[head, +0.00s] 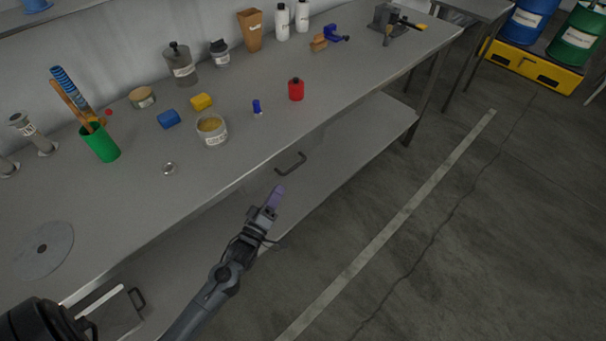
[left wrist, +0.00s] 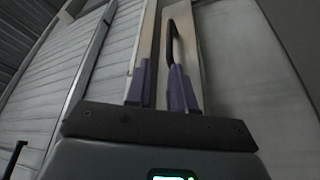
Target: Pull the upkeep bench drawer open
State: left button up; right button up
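The upkeep bench (head: 330,120) has a grey top running diagonally across the head view. A dark drawer handle (head: 290,163) juts out below its front edge; the drawer front is mostly hidden under the top. My left gripper (head: 274,196), with purple fingers, is in front of the bench, just short of the handle in the head view. In the left wrist view the fingers (left wrist: 160,88) are apart with a gap between them. The dark handle (left wrist: 171,40) shows beyond them, nearest the right-hand fingertip; I cannot tell whether they touch. My right gripper is not in view.
A red container (head: 296,89), a tin (head: 212,129) and a green tool cup (head: 101,143) stand on the bench. A lower shelf (head: 370,125) runs beneath. Another dark handle (head: 137,298) shows at lower left. The floor in front is clear.

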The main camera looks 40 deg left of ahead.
aim_at(293, 167)
pick_arm(q)
jog(key=b+x, duration=0.1)
jog(key=x, duration=0.2)
jog(key=f+b+x, duration=0.1)
jog(key=x, duration=0.2)
jog(key=b+x, duration=0.1)
jog(key=x, duration=0.2)
jog(key=shift+w+f+b, duration=0.3)
jog(key=shift+f, duration=0.05)
jog(key=shift+w+a+r, duration=0.15)
jog(key=shift+w, duration=0.55)
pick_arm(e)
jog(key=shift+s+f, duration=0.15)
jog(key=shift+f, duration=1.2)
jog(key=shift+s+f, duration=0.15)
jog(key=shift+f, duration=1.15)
pick_arm(q)
grip_shut()
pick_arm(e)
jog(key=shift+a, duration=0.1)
